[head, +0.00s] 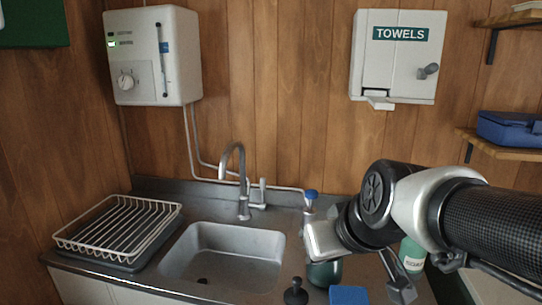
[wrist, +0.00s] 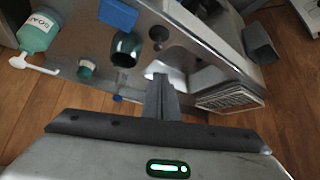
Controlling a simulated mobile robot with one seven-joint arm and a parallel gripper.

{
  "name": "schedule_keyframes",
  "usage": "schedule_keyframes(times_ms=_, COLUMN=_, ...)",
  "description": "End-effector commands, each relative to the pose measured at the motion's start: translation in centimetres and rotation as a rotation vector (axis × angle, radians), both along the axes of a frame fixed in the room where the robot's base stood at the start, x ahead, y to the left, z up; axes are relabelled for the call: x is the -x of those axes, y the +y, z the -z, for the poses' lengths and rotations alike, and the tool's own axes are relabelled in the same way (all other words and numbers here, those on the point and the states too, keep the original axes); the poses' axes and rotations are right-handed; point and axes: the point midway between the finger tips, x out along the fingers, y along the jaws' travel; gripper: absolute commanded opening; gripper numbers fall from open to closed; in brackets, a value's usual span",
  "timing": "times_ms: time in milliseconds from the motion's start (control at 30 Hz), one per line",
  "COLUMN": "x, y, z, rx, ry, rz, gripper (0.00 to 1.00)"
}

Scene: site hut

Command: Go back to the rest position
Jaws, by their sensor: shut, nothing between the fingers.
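My gripper (wrist: 159,80) is shut and empty, its fingers together in the middle of the wrist view. In the head view my arm reaches in from the right, with the pale hand over the counter right of the sink (head: 232,243). The fingertips are hard to make out there. A dark green mug (head: 324,273) stands below the hand, partly covered. It also shows in the wrist view (wrist: 126,50), apart from the fingers.
The tap (head: 242,180) and dish rack (head: 118,228) are left. The towel dispenser (head: 395,65) hangs behind. Air above the sink is clear.

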Motion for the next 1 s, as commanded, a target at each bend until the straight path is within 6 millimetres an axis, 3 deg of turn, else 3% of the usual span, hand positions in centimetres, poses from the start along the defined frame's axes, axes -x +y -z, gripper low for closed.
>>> schedule_keyframes(times_ms=100, x=4.3, y=-2.1, z=0.3, rx=0.005, ry=0.063, rz=0.095, gripper=0.0)
schedule_keyframes(times_ms=300, x=10.6, y=-5.2, z=1.4, rx=0.037, ry=0.159, rz=0.271, gripper=0.0)
schedule_keyframes(times_ms=333, x=11.0, y=-5.5, z=0.8, rx=0.041, ry=0.17, rz=0.289, gripper=0.0)
schedule_keyframes(times_ms=800, x=10.6, y=-5.2, z=-11.0, rx=0.036, ry=0.169, rz=0.273, gripper=0.0)
schedule_keyframes(times_ms=1000, x=10.6, y=-5.2, z=-13.2, rx=0.036, ry=0.169, rz=0.272, gripper=0.0)
